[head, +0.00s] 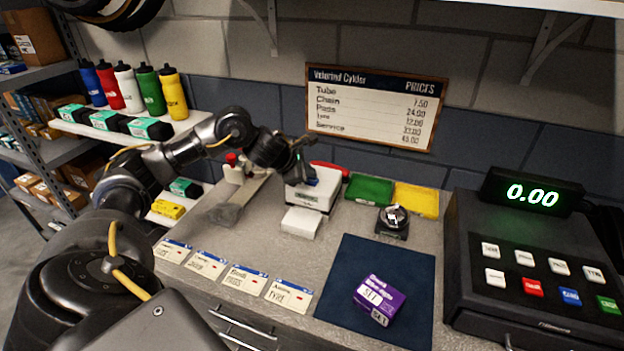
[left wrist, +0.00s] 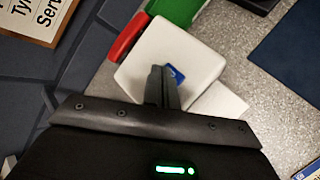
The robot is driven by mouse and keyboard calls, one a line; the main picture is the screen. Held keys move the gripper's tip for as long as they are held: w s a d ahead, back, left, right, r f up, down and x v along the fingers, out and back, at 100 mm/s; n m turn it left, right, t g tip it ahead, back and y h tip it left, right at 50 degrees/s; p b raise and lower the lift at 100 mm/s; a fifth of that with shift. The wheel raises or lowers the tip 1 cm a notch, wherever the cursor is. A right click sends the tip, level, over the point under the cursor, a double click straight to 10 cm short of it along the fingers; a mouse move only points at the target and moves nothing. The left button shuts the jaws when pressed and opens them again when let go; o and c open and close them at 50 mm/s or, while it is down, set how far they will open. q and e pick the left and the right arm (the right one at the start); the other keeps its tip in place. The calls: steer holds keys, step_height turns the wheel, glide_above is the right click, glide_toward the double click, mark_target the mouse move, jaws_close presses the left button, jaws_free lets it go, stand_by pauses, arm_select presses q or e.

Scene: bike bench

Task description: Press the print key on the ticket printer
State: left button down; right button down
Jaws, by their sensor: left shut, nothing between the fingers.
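The ticket printer (head: 318,196) is a small white box on the counter against the back wall. It also shows from above in the left wrist view (left wrist: 195,45). Its blue print key (left wrist: 175,74) is on the top face, partly covered by my fingers in the left wrist view. My left gripper (head: 299,174) is shut and empty, its fingertips over the printer top. In the left wrist view the closed fingers (left wrist: 162,82) appear right beside the blue key. I cannot tell whether they touch it. My right gripper is not in view.
A white block (head: 301,222) is at the printer's front. A red object (head: 330,168), green tray (head: 370,189) and yellow tray (head: 416,200) lie behind and right. A purple box (head: 380,298) rests on a dark blue mat (head: 345,262). The cash register (head: 535,265) stands at right.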

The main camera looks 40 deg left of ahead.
arm_select(q)
steer(key=shift+r, duration=0.15)
steer(key=shift+r+p, duration=2.15)
steer(key=shift+r, duration=0.75)
